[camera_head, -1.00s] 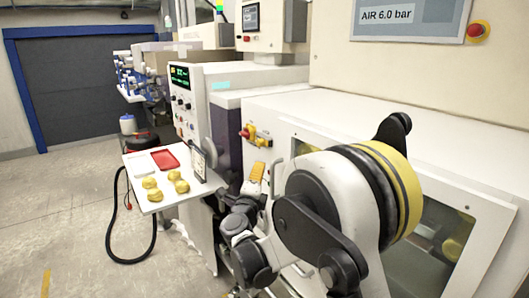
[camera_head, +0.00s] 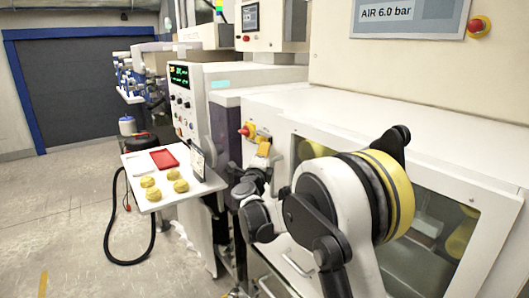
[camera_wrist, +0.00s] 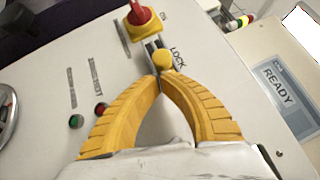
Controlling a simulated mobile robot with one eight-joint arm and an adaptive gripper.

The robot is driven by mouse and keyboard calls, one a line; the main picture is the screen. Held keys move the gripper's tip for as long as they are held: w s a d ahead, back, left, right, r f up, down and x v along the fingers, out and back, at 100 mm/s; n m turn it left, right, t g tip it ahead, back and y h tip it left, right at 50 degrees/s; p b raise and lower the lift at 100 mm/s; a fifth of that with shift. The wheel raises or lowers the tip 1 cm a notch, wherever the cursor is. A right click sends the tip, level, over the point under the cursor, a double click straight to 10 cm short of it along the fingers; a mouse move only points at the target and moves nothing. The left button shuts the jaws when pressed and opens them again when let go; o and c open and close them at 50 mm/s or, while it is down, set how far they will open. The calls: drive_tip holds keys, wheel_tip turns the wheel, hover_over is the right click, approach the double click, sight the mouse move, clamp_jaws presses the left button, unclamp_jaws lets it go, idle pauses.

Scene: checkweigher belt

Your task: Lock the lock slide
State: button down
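The lock slide shows in the wrist view as a round yellow knob (camera_wrist: 162,59) on a short metal track, beside the printed word LOCK. The knob sits at the track's end nearer my gripper. My gripper (camera_wrist: 159,77) has its two yellow fingers brought together, tips meeting right at the knob's near side. I see no part of the knob between the tips; whether they touch it I cannot tell. In the head view my gripper (camera_head: 264,149) is at the machine's front panel, and its fingers partly hide the slide area.
A red rotary handle (camera_wrist: 140,14) on a yellow plate sits just beyond the track. Green (camera_wrist: 76,121) and red (camera_wrist: 101,108) buttons lie left of my fingers, and a READY display (camera_wrist: 278,85) lies right. A tray table (camera_head: 150,205) with several yellow lumps stands left.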

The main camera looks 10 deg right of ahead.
drive_tip(key=w, duration=0.1)
drive_tip(key=w+a, duration=0.1)
drive_tip(key=w, duration=0.1)
drive_tip(key=shift+w+a, duration=0.15)
drive_tip(key=shift+a, duration=0.1)
drive_tip(key=shift+f, duration=0.1)
